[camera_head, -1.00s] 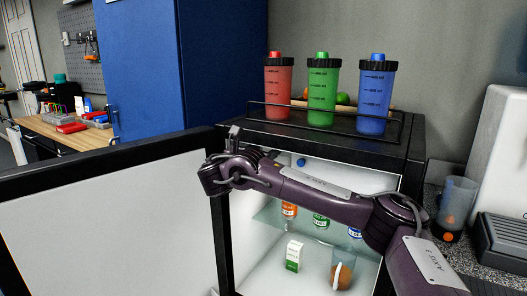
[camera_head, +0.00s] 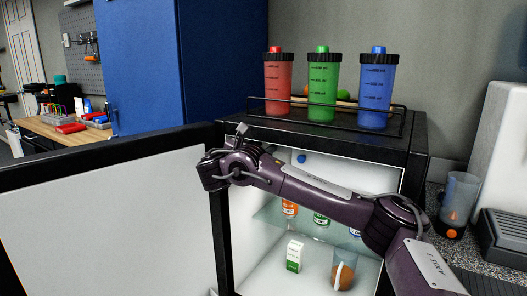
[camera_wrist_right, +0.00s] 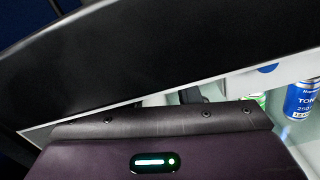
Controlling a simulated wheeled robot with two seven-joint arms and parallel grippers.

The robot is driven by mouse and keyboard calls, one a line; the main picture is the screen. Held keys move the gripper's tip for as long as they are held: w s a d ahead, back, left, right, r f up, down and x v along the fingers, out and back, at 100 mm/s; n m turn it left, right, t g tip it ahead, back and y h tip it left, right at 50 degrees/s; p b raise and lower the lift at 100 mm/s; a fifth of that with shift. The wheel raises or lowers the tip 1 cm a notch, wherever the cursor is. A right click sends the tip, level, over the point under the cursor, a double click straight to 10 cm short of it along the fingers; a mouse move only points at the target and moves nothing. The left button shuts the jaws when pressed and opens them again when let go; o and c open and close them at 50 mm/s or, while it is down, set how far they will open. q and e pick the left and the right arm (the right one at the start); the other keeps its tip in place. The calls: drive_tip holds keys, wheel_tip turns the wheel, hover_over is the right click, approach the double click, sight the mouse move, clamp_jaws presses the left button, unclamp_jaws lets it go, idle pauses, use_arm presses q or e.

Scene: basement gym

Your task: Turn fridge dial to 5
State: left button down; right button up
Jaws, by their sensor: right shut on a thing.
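The fridge (camera_head: 412,150) stands open, its white-lined door (camera_head: 100,225) swung out to the left. My right arm reaches across the opening, with its wrist at the upper left of the fridge's interior. In the right wrist view, only a dark part of my right gripper (camera_wrist_right: 193,96) shows past the purple wrist housing, under the fridge's black top edge. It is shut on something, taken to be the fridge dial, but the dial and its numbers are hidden. A round blue spot (camera_head: 301,159) shows inside, right of the wrist. My left gripper is out of view.
Red (camera_head: 278,85), green (camera_head: 322,88) and blue (camera_head: 375,90) shaker bottles stand in a rack on the fridge top. A glass shelf holds cans (camera_head: 320,218); a carton (camera_head: 294,256) is below. A tumbler (camera_head: 457,205) stands right.

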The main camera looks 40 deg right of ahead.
drive_tip(key=o, duration=1)
drive_tip(key=shift+c, duration=0.2)
drive_tip(key=v, duration=0.7)
drive_tip(key=shift+a, duration=0.4)
drive_tip(key=shift+s, duration=0.15)
